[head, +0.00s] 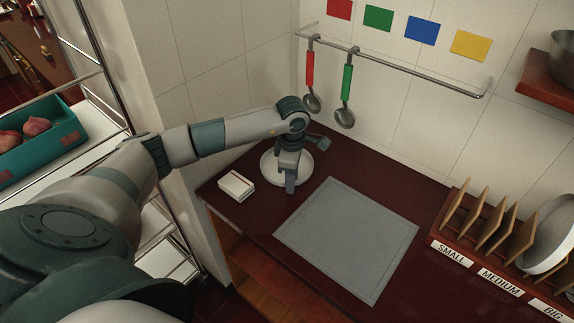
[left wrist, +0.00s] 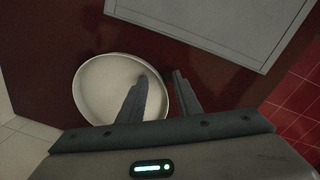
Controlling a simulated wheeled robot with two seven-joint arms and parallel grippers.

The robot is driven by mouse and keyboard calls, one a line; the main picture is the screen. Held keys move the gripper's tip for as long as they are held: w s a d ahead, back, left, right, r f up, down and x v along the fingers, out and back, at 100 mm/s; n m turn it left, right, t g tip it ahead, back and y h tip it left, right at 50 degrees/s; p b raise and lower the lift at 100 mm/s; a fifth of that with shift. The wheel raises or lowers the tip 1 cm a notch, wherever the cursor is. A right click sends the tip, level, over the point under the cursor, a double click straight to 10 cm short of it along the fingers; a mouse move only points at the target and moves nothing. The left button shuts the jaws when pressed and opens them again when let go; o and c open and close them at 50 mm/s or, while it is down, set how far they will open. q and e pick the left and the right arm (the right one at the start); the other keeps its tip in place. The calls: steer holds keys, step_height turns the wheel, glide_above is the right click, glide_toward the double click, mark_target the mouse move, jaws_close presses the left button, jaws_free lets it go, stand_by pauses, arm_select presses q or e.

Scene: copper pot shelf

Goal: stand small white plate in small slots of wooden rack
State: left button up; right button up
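A small white plate (head: 305,167) lies flat on the dark red counter at the back, near the wall corner. My left gripper (head: 290,188) is over the plate, pointing down, and hides part of it. In the left wrist view the plate (left wrist: 105,88) is below the open left gripper (left wrist: 160,76). One finger overlaps the plate and the other lies outside its rim; contact cannot be told. The wooden rack (head: 464,231) stands at the right, with upright dividers and SMALL, MEDIUM and BIG labels. The slots at SMALL look empty. My right gripper is not in view.
A grey mat (head: 347,240) lies between plate and rack. A stack of white, book-like items (head: 237,186) is left of the plate. A large pale plate (head: 552,238) stands at the rack's right end. Ladles (head: 345,117) hang from a rail (head: 400,68) behind.

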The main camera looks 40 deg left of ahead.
arm_select(q)
steer(key=shift+c, duration=0.7)
jaws_close()
steer(key=shift+r, duration=0.1)
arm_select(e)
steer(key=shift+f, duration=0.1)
